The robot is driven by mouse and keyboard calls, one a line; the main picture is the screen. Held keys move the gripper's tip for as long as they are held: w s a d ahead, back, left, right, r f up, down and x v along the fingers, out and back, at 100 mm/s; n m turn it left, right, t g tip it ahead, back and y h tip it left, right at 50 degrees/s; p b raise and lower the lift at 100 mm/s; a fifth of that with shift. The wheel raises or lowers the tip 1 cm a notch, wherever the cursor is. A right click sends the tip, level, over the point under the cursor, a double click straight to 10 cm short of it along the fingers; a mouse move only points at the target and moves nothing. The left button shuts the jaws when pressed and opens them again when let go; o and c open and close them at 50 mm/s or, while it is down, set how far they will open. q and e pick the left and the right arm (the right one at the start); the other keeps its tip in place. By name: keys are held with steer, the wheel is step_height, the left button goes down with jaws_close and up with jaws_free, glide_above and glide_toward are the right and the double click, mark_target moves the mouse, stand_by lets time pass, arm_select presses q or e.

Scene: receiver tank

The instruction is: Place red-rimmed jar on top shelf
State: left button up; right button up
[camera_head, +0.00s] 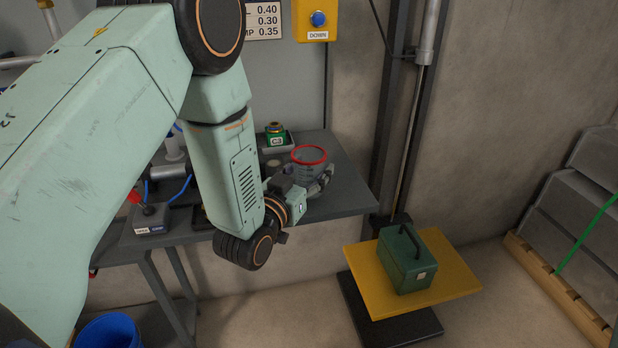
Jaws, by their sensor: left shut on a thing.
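The red-rimmed jar (309,156) is a clear jar with a red ring around its top. It stands upright at the right part of the grey bench (352,196). My left gripper (322,180) is shut on the jar from its near side, and its fingers hide part of the jar's lower body. I cannot tell whether the jar's base touches the bench. My left arm covers much of the left of the view. My right gripper is not in view. No shelf that I can make out clearly shows.
A small green jar (275,134) stands in a tray behind the red-rimmed jar. A yellow platform (448,283) carries a green toolbox (406,262) at the lower right. A yellow DOWN button box (316,22) is on the wall. A blue bucket (108,332) sits lower left.

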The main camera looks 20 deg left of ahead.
arm_select(q)
step_height(320, 180, down, 2)
steer(key=shift+w+a+f, duration=0.1)
steer(key=shift+w+a, duration=0.05)
steer(key=shift+r, duration=0.2)
steer(key=shift+f, duration=0.15)
steer(key=o, duration=1.1)
steer(key=shift+f, duration=0.1)
steer(key=shift+c, duration=0.2)
steer(key=shift+o, duration=0.4)
